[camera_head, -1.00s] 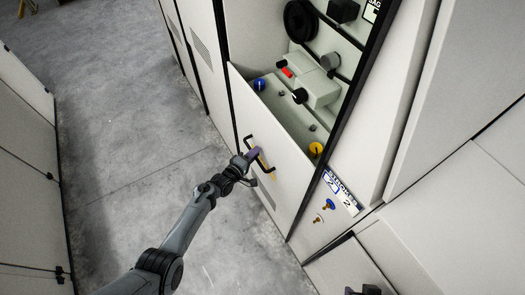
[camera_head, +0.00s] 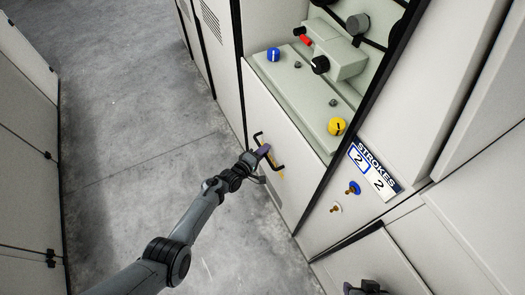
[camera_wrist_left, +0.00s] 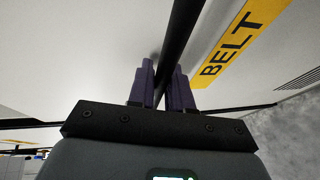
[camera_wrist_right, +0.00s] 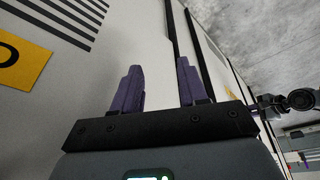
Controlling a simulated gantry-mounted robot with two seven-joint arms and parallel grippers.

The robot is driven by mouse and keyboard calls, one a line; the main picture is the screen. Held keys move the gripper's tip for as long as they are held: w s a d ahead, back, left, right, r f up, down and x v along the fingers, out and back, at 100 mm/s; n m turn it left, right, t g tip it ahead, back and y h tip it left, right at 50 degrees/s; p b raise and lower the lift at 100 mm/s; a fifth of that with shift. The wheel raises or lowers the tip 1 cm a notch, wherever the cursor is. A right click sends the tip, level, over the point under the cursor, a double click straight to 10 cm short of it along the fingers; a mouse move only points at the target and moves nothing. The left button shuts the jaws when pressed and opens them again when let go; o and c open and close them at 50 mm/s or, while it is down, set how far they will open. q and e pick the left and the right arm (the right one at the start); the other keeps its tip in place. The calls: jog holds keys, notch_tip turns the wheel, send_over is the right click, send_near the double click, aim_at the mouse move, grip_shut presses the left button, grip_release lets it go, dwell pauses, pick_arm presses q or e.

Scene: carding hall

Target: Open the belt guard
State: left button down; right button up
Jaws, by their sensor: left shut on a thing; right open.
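The belt guard (camera_head: 280,125) is a white panel on the machine's front, its top edge level with a pale green shelf. It has a black bar handle (camera_head: 277,163); the left wrist view shows the bar (camera_wrist_left: 180,35) beside a yellow label (camera_wrist_left: 235,45) reading BELT. My left gripper (camera_head: 264,150) is shut on the handle; its purple fingers (camera_wrist_left: 163,80) sit around the bar. My right gripper (camera_wrist_right: 158,85) is open and empty, facing a white panel with vent slots. In the head view only part of it shows at the bottom edge.
A STROKES counter plate (camera_head: 375,170) sits to the right. Open concrete floor (camera_head: 130,120) lies to the left, with cabinets beyond.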

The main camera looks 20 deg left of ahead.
pick_arm(q)
jog(key=c, duration=1.4)
grip_release()
jog(key=shift+s, duration=0.1)
jog(key=shift+s+a+r+p, duration=0.15)
jog(key=shift+s+p, duration=0.05)
jog(key=shift+p, duration=0.1)
jog(key=p+v, duration=0.5)
jog(key=v, duration=0.5)
jog(key=shift+s, duration=0.2)
